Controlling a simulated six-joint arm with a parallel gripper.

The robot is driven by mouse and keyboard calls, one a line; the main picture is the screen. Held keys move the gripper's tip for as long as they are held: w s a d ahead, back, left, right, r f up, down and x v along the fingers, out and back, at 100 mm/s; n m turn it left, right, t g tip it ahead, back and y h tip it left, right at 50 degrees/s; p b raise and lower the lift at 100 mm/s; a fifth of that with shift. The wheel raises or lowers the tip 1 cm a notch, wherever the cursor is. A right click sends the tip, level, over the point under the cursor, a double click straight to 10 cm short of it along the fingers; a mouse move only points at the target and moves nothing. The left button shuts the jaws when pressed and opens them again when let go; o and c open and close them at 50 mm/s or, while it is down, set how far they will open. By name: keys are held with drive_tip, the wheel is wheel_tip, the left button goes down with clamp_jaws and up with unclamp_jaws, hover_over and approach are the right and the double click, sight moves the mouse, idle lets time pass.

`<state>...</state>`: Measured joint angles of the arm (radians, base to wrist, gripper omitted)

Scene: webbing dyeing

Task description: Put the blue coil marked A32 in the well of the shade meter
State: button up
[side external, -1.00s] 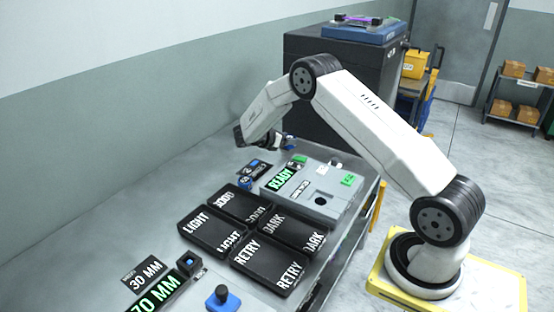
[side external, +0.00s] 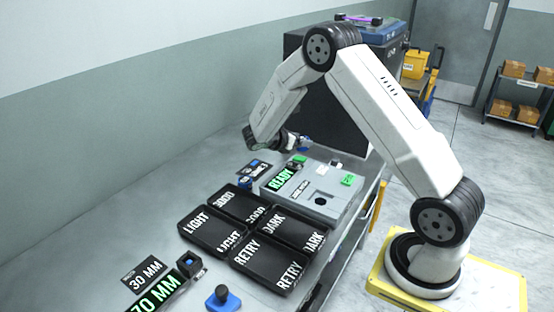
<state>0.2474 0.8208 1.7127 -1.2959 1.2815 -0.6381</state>
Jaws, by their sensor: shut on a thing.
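My gripper (side external: 297,144) is shut on a small blue coil (side external: 305,143) above the back left of the shade meter. The coil is small in view, and its marking cannot be read. The shade meter (side external: 335,183) is a grey box with a lit green READY display (side external: 282,179). A round dark opening, the well (side external: 321,199), is in its top toward the front right. The held coil is apart from the well, up and to its left. My wrist partly hides the fingers.
Black trays marked LIGHT (side external: 212,231), GOOD (side external: 238,204), DARK (side external: 293,233) and RETRY (side external: 268,264) lie in front of the meter. Another blue item (side external: 245,183) sits left of the meter by a dark card (side external: 260,167). A 30 MM sign (side external: 143,272) and a blue-based knob (side external: 223,299) are at the front.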

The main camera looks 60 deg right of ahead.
idle(0.6)
drive_tip(key=s+a, duration=0.1)
drive_tip(key=n+t, duration=0.3)
drive_tip(key=t, duration=0.1)
hover_over(326, 191)
drive_tip(key=w+a, duration=0.1)
drive_tip(key=a, duration=0.3)
drive_tip(key=f, duration=0.2)
drive_tip(key=shift+s+a+r+h, duration=0.15)
drive_tip(key=shift+s+h, duration=0.15)
drive_tip(key=shift+s, duration=0.2)
drive_tip(key=shift+f, duration=2.2)
drive_tip(key=shift+f, duration=1.8)
drive_tip(key=shift+f, duration=0.15)
